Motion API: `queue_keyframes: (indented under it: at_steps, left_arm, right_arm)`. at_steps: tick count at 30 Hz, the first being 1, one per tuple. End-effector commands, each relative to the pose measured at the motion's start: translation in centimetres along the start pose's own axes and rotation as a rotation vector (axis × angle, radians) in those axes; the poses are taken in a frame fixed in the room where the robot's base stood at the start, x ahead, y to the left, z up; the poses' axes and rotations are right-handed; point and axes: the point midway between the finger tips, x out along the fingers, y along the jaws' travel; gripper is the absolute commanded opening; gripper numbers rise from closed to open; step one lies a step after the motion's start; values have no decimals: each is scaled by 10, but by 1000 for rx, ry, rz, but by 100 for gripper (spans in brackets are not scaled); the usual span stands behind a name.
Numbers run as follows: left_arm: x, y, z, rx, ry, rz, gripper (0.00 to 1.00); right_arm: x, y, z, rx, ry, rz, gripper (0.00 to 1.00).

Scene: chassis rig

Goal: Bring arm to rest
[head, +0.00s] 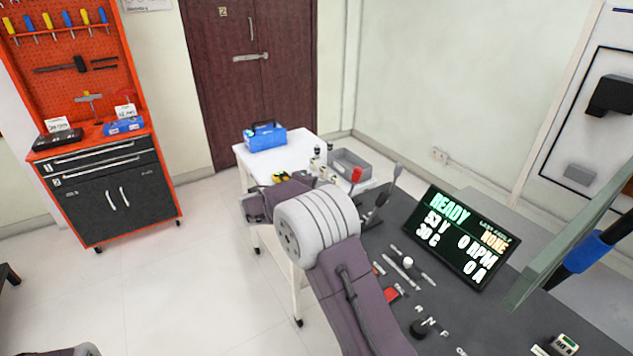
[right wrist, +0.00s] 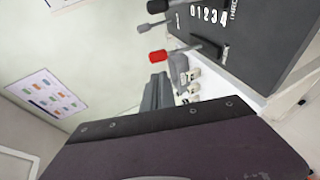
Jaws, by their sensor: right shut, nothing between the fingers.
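My right arm comes in from the bottom of the head view and is bent at a large pale joint. My right gripper (head: 258,206) is partly hidden behind that joint, near the white table. In the right wrist view its dark body (right wrist: 175,145) fills the lower part of the picture. It is shut and holds nothing. Its fingertips cannot be made out clearly. My left gripper is out of view; only a bit of what looks like my left arm shows at the bottom left edge of the head view.
The dark console (head: 395,215) has a red-knobbed lever (head: 356,175), a grey lever (head: 395,178) and a display (head: 462,238) reading READY. The white table (head: 310,143) holds a blue box (head: 265,137) and a grey bin (head: 350,162). The floor at left is clear before an orange tool cabinet (head: 105,195).

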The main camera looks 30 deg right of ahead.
Motion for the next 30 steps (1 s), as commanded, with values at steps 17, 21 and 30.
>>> queue_keyframes:
  at_steps: [17,21,30]
  left_arm:
    - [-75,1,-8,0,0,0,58]
    - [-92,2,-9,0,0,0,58]
    - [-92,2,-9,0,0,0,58]
  right_arm:
    - [-66,36,124,145,-196,-398,0]
    - [-135,-32,184,195,-287,-768,0]
    - [-234,-127,213,380,-301,-1216,0]
